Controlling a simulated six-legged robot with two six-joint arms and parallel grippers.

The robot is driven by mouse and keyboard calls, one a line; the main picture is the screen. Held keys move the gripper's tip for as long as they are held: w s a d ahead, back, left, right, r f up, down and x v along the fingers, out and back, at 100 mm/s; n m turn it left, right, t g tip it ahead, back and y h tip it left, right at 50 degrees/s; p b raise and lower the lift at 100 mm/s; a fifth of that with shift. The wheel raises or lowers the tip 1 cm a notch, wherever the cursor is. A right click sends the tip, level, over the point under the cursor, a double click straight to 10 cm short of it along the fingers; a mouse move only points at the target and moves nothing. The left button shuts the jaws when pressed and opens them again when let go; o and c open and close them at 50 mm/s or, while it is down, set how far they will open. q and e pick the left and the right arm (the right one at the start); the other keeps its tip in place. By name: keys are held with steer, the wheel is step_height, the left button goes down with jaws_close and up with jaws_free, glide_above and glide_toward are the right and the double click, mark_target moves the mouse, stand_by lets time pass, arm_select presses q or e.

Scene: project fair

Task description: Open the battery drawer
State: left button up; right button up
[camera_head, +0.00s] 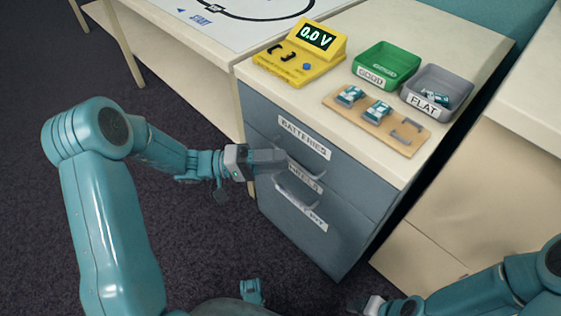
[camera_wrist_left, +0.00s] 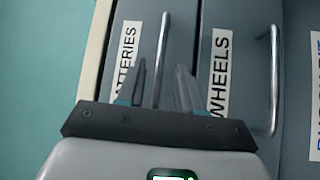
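The battery drawer (camera_head: 335,168) is the top drawer of the grey-blue cabinet, labelled BATTERIES, and looks shut. Its bar handle (camera_wrist_left: 164,40) also shows in the head view (camera_head: 310,171), partly hidden by my gripper. My left gripper (camera_head: 280,160) is at this handle. In the left wrist view its two fingers (camera_wrist_left: 161,72) stand apart, one on each side of the handle, with gaps visible; I cannot tell whether either touches it. My right gripper (camera_head: 358,304) is low at the bottom of the head view, away from the cabinet; its fingers are too small to read.
The WHEELS drawer handle (camera_head: 296,193) is just below. On the cabinet top stand a yellow meter (camera_head: 290,70) reading 0.0 V, a green GOOD tray (camera_head: 375,80), a grey FLAT tray (camera_head: 418,104) and a wooden board (camera_head: 372,126). Dark floor is free before the cabinet.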

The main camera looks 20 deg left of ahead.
arm_select(q)
steer(key=shift+w+d+r, duration=0.1)
steer(key=shift+w+d, duration=0.15)
steer(key=shift+d, duration=0.35)
jaws_close()
stand_by(1.1)
